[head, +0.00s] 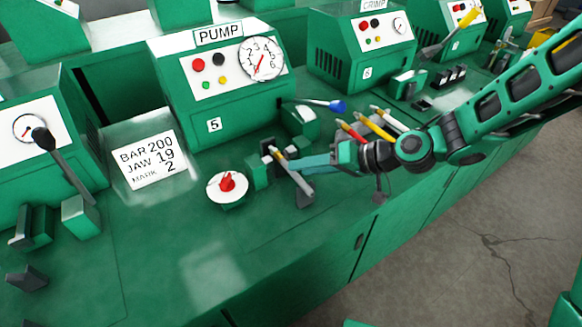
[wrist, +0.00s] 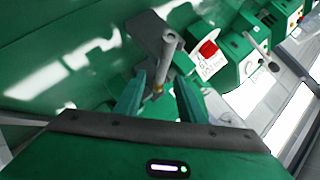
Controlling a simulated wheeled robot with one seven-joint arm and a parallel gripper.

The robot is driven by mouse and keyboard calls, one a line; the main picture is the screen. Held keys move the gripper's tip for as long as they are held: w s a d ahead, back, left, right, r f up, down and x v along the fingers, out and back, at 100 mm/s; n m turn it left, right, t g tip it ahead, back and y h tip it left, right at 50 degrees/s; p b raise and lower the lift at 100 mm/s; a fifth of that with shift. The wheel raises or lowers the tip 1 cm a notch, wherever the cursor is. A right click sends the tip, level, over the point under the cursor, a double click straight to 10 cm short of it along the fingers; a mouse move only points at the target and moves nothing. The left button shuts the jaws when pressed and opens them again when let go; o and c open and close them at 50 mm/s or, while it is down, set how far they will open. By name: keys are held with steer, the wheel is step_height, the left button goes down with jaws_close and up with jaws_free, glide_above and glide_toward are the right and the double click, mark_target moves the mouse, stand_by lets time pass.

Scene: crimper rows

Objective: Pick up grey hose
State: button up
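A grey hose (head: 291,168) with a pale brass-coloured end leans on dark grey supports in front of the pump machine. My gripper (head: 303,163) reaches in from the right at the hose. In the wrist view my gripper (wrist: 160,85) is open, with a gap on both sides of the hose. The fingers partly overlap the hose in the head view, so contact is hard to tell there.
A red knob on a white disc (head: 227,187) sits left of the hose. The pump machine (head: 215,85) stands behind, with a blue-tipped lever (head: 325,104). Red, yellow and grey hoses (head: 368,127) lie just behind my arm. A white sign (head: 148,160) is at left. The bench front is clear.

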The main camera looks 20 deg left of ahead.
steer(key=shift+x, duration=0.95)
jaws_close()
steer(key=shift+r, duration=0.1)
